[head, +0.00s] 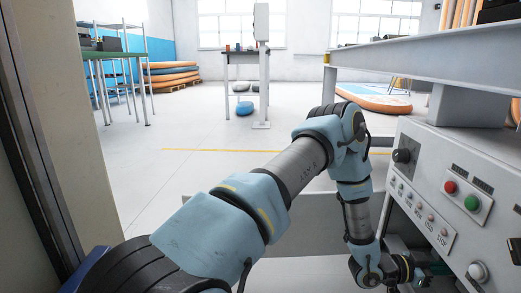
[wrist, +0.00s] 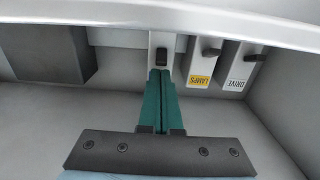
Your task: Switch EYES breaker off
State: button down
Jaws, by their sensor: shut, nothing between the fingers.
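In the wrist view my gripper (wrist: 160,73) is shut and empty, its green fingers together. The fingertips are right below the dark lever of a breaker (wrist: 162,55), close to it; I cannot tell if they touch. The fingers cover where its label would be, so its name cannot be read. To its right are a breaker with a yellow LAMPS label (wrist: 201,67) and one with a white DRIVE label (wrist: 238,70). In the head view my gripper is at the lower right, mostly hidden by the grey control cabinet (head: 440,165).
A dark grey block (wrist: 50,52) is left of the breakers, and a pale rim (wrist: 160,12) runs above them. The cabinet front carries a black knob (head: 402,156), a red button (head: 450,187) and a green button (head: 471,202). The floor (head: 190,130) beyond my arm is clear.

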jog(key=shift+f+b, duration=0.6)
jog(key=shift+f, duration=0.25)
dwell(0.9)
jog(key=shift+a+r, duration=0.1)
jog(key=shift+a, duration=0.05)
jog(key=w+a+r+p, duration=0.1)
jog(key=a+p, duration=0.4)
jog(key=a, duration=1.1)
jog(key=shift+a, duration=0.35)
dwell(1.1)
jog(key=shift+s, duration=0.1)
